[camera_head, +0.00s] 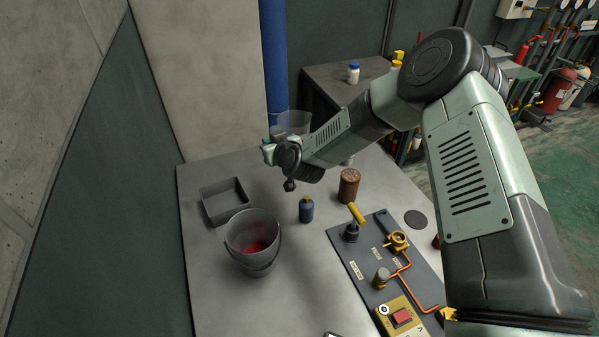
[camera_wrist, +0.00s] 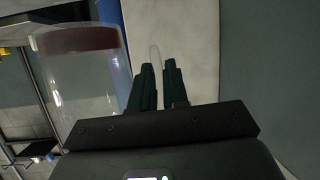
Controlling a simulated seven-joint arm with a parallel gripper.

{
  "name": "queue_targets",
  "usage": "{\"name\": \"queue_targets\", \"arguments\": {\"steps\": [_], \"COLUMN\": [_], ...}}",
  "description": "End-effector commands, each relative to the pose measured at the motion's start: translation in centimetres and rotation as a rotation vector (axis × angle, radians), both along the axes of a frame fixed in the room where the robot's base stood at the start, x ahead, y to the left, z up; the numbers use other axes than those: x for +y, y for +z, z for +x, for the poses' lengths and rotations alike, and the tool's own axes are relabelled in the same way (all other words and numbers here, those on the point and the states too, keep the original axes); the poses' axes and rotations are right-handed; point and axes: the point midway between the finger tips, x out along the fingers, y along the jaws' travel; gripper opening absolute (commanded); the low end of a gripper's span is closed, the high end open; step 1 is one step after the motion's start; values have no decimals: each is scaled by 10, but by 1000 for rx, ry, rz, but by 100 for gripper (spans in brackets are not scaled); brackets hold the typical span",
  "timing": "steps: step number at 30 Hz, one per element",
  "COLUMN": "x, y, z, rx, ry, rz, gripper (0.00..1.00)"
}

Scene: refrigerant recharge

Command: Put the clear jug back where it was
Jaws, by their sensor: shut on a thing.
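The clear jug (camera_head: 291,124) is held in the air above the far edge of the metal table. It is see-through and looks roughly upright in the head view. In the wrist view the jug (camera_wrist: 85,85) fills the left side, with a dark reddish band at its upper end in the picture. My gripper (camera_head: 268,150) is shut on the jug's handle. In the wrist view a pale strip of handle shows between the dark fingers (camera_wrist: 158,82). A flat dark round disc (camera_head: 416,218) lies bare on the table at the right.
A grey bucket (camera_head: 251,240) with red contents and an open dark tray (camera_head: 224,200) stand at the left. A blue bottle (camera_head: 306,209) and brown canister (camera_head: 349,186) are mid-table. A valve panel (camera_head: 372,252) with copper pipe lies right. The table's front left is clear.

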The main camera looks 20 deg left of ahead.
Motion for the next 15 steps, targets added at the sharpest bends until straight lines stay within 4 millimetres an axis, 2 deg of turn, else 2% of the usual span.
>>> {"name": "queue_targets", "arguments": {"steps": [3, 7, 15], "x": [3, 2, 0], "y": [1, -2, -47], "z": [18, 27, 29], "rx": [-2, 2, 5], "ry": [-89, -139, -152], "rz": [1, 1, -1], "gripper": [0, 0, 0]}}
